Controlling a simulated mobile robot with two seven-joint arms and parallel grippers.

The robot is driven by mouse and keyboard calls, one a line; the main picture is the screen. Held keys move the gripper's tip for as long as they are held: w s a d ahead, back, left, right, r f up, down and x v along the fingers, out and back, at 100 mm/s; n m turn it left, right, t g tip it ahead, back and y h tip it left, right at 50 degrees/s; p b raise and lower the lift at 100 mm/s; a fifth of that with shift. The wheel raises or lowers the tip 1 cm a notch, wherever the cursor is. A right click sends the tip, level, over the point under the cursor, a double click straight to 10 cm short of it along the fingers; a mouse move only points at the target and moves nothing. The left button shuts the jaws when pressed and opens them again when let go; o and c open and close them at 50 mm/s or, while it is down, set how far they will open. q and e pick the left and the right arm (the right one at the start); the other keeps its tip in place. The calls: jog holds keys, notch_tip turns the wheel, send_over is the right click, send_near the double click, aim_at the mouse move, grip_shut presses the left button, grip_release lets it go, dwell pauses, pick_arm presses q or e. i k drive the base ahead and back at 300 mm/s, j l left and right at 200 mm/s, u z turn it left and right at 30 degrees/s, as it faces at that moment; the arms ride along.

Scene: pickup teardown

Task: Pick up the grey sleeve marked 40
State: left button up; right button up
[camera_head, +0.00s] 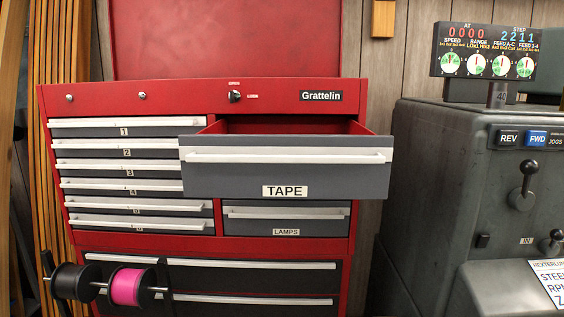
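I cannot make out a grey sleeve marked 40 with certainty. A short grey upright piece (497,95) stands on top of the grey machine under the display, with a faint mark too small to read. The drawer labelled TAPE (285,172) is pulled out of the red cabinet; its front hides most of its inside, and no sleeve shows in it. Neither of my grippers is in view.
The red Grattelin cabinet (190,98) has several other drawers, all shut. A rod with a black spool (76,283) and a pink spool (126,287) is at lower left. The grey machine (440,190) with levers and a display (484,52) stands at right.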

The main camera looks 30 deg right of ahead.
aim_at(496, 98)
jog(key=z, duration=1.3)
jog(key=l+z, duration=0.1)
jog(key=l, duration=0.35)
jog(key=i+l+z, duration=0.15)
jog(key=l, duration=0.9)
jog(key=i+l, duration=0.1)
jog(key=l, duration=0.6)
